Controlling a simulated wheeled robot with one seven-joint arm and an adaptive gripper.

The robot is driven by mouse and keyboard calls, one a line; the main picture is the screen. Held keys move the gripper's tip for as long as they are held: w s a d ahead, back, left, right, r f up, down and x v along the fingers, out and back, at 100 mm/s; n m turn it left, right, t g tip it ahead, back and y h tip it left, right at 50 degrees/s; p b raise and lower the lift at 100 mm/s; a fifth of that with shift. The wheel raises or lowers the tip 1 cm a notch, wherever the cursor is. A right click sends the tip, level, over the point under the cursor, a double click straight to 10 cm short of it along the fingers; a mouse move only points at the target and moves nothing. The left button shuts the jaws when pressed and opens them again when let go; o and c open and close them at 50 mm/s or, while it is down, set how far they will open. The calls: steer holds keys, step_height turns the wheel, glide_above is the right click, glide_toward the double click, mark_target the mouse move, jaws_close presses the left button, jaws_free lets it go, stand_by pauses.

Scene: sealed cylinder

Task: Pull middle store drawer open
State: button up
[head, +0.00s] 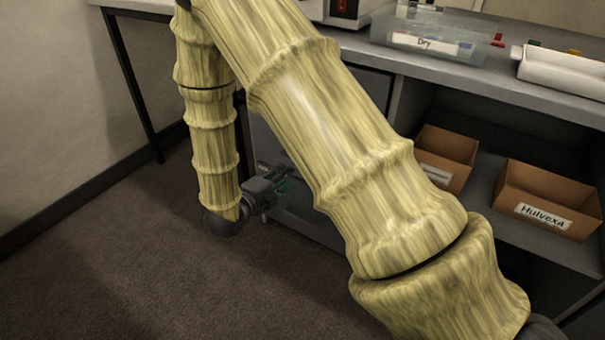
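The drawer unit (312,226) stands under the grey worktop, a dark grey front mostly hidden behind my yellow-green, bamboo-patterned arm. I cannot make out its separate drawers or which one is the middle one. My gripper (284,182) is at the low end of the arm, close against the drawer front, left of centre. Its fingers are small, dark and partly covered by the arm, so I cannot tell whether they are open or shut, or whether they touch a handle.
Two brown bins stand on the shelf at right: one (450,146) partly covered, one labelled Hulvexa (552,193). On the worktop (470,72) are a clear box labelled Dry (424,36) and a white tray (565,72). The carpet (130,265) is clear at left.

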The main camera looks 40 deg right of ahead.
steer(key=b+x, duration=0.3)
steer(key=x, duration=0.8)
jaws_close()
